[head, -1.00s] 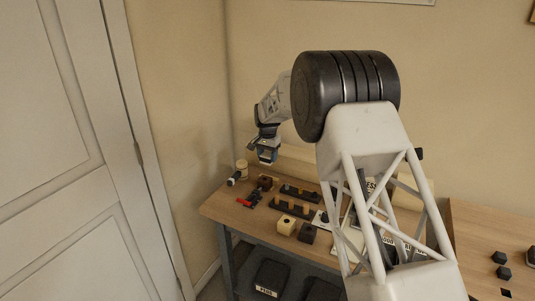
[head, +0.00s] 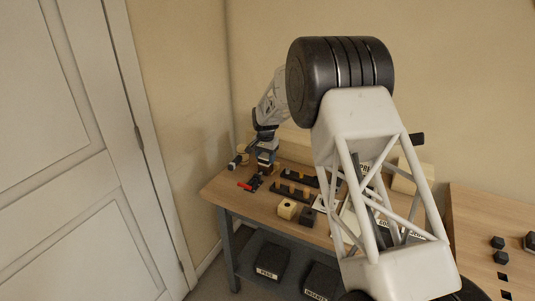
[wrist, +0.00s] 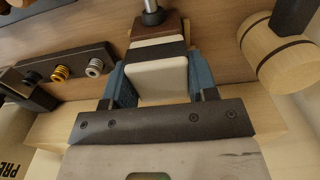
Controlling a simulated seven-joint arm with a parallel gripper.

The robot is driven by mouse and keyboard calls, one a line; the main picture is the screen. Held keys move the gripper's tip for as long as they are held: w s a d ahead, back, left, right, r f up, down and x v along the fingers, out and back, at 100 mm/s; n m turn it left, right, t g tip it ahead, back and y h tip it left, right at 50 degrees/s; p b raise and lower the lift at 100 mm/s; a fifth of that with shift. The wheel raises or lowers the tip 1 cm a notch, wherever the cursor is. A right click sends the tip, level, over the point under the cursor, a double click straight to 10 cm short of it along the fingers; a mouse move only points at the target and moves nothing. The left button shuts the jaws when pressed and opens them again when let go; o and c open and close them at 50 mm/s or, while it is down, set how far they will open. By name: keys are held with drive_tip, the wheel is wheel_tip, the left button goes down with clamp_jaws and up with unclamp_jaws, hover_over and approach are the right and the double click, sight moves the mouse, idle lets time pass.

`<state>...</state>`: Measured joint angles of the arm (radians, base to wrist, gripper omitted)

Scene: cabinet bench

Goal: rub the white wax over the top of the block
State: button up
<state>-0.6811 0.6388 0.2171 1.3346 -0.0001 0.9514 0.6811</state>
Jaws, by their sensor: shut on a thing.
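My gripper (wrist: 152,88) has blue fingertips shut on a rounded white piece, the white wax (wrist: 156,78). In the head view, my gripper (head: 264,164) is low over the bench's left end, and the wax and block are too small to tell.
A wooden mallet (wrist: 275,52) lies to the right in the wrist view. A dark rack with rings (wrist: 76,68) is to the left. A red handle (head: 245,186) lies nearby.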

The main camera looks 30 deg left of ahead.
drive_tip(key=shift+s+d, duration=0.2)
drive_tip(key=shift+s, duration=1.5)
drive_tip(key=shift+w+a+f, duration=0.1)
drive_tip(key=shift+w+a, duration=0.05)
drive_tip(key=shift+w, duration=1.05)
drive_tip(key=shift+w+a, duration=0.1)
drive_tip(key=shift+w, duration=1.8)
drive_tip(key=shift+w+a+r, duration=0.1)
drive_tip(key=shift+w+r, duration=0.05)
drive_tip(key=shift+r, duration=0.2)
wheel_tip(320, 180, up, 8)
drive_tip(key=shift+f, duration=0.2)
drive_tip(key=shift+f, duration=0.15)
